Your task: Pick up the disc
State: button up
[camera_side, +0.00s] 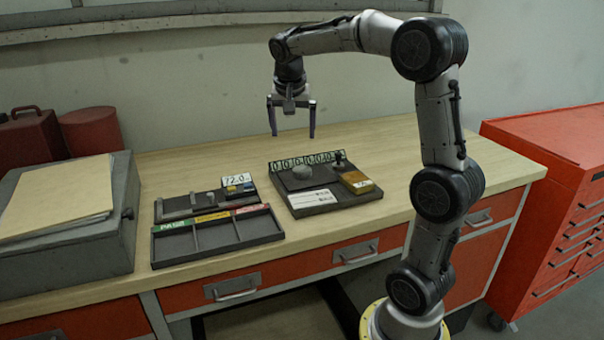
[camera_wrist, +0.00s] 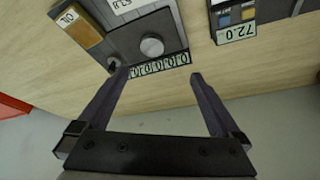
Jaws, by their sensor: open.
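A round grey disc (camera_side: 302,172) lies on a dark fixture tray (camera_side: 345,206) on the wooden bench. It also shows in the wrist view (camera_wrist: 152,46), just beyond my fingertips. My gripper (camera_side: 292,135) is open and empty, pointing down above the back of the tray. It is apart from the disc. In the wrist view my gripper's two fingers (camera_wrist: 159,73) are spread wide, with a row of digit tiles (camera_wrist: 160,65) showing between their tips.
A compartment tray (camera_side: 217,238) with coloured labels stands to the left, below a 72.0 display (camera_side: 236,179). The bench (camera_side: 420,140) is clear at the right.

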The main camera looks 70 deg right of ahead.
notch_tip(320, 180, down, 2)
jog(key=d, duration=0.2)
send_over(302, 170)
jog(key=a, duration=0.3)
jog(key=f, duration=0.7)
jog(key=shift+s+d, duration=0.15)
jog(key=shift+s, duration=0.05)
jog(key=shift+s+x, duration=0.2)
jog(key=shift+x, duration=2.5)
jog(key=shift+d+r, duration=0.1)
jog(key=shift+r, duration=0.05)
grip_shut()
